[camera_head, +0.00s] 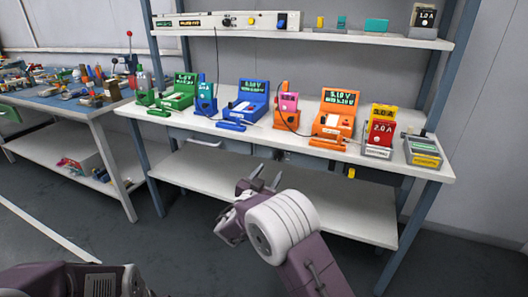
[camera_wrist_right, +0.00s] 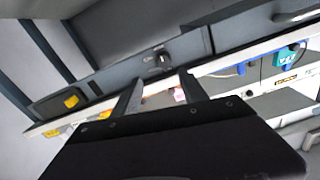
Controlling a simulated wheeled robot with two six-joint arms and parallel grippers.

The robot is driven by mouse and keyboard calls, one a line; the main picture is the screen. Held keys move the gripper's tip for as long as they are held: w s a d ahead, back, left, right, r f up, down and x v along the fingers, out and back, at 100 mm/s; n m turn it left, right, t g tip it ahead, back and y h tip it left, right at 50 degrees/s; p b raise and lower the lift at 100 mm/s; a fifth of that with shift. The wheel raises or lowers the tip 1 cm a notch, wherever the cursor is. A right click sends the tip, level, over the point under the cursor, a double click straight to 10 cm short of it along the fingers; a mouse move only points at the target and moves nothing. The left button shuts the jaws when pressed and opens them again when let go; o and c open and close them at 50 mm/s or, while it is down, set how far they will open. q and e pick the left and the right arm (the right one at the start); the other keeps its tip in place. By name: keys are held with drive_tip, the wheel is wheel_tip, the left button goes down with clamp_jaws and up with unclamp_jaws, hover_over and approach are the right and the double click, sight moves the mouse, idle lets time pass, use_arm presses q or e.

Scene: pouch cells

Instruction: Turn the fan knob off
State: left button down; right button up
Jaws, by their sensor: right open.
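In the right wrist view, a small dark knob (camera_wrist_right: 163,60) sits on a long dark grey panel (camera_wrist_right: 115,78), with small light marks beside it. The marks are too small to read, so I cannot tell whether they name the fan. My right gripper (camera_head: 267,171) is open and empty, raised in front of the bench's underside in the head view. In the wrist view, its fingertips (camera_wrist_right: 161,77) point toward the knob and lie on either side of it in the picture. I see no contact. Only a link of my left arm shows, at the lower left of the head view.
Several coloured devices, such as a blue power supply (camera_head: 246,104) and an orange one (camera_head: 336,117), stand on the white bench top (camera_head: 218,128). A strip with knobs (camera_head: 227,21) lies on the upper shelf. A yellow part (camera_wrist_right: 72,101) sits along the grey panel.

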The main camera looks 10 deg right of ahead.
sight(277, 158)
drive_tip(key=x, duration=0.4)
drive_tip(key=b+x, duration=0.1)
drive_tip(key=x, duration=0.3)
drive_tip(key=shift+w+a+f+b, duration=0.15)
drive_tip(key=shift+w+f+b, duration=0.15)
drive_tip(key=shift+w, duration=0.2)
